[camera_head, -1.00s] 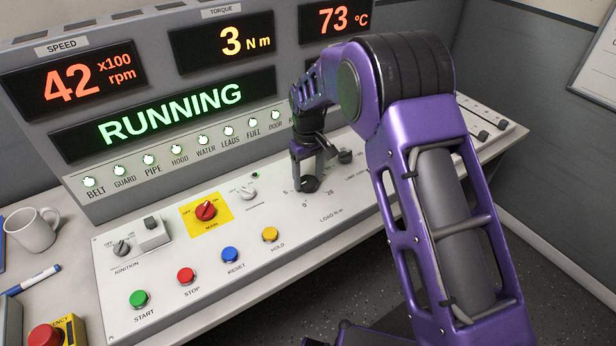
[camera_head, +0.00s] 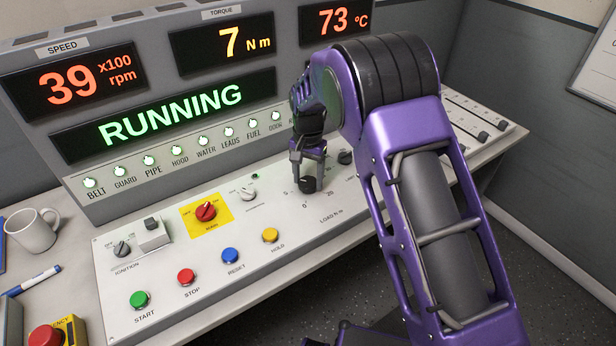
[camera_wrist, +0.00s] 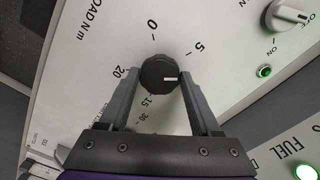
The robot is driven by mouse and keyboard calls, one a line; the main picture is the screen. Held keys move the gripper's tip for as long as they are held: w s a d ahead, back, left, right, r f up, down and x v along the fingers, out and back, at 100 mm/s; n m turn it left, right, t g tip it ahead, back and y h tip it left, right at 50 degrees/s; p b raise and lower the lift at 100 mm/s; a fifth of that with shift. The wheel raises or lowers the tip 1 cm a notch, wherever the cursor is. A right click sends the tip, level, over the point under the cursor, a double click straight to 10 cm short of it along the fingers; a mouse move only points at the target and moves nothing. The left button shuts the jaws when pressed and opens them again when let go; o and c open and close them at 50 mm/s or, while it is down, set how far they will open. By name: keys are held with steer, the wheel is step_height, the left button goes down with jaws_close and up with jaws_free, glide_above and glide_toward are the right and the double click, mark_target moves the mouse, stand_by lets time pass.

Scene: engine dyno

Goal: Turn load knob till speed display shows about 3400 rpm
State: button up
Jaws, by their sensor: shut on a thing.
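The black load knob (camera_wrist: 159,74) sits on the white panel, ringed by a scale with 0, 5, 15, 20 and 30 readable. Its white mark points right in the wrist view, a little past the 5. In the head view the knob (camera_head: 308,184) is below my gripper (camera_head: 308,163). My gripper (camera_wrist: 160,85) is shut on the knob, one finger on each side of it. The speed display (camera_head: 75,84) reads 39 x100 rpm in orange digits. The torque display (camera_head: 221,43) reads 7 N m.
A green RUNNING display (camera_head: 168,116) is lit above a row of lit green lamps. A red main switch (camera_head: 205,211) and coloured buttons, including the yellow hold button (camera_head: 270,235), lie left of the knob. Several sliders (camera_head: 483,137) are at the right.

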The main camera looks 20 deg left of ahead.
mark_target(309, 181)
steer(key=m, duration=0.4)
steer(key=shift+m, duration=0.3)
stand_by(0.3)
steer(key=o, duration=1.4)
steer(key=shift+c, duration=0.2)
step_height(309, 181, up, 18)
steer(key=p, duration=0.1)
steer(key=shift+f, duration=0.25)
steer(key=shift+w, duration=0.1)
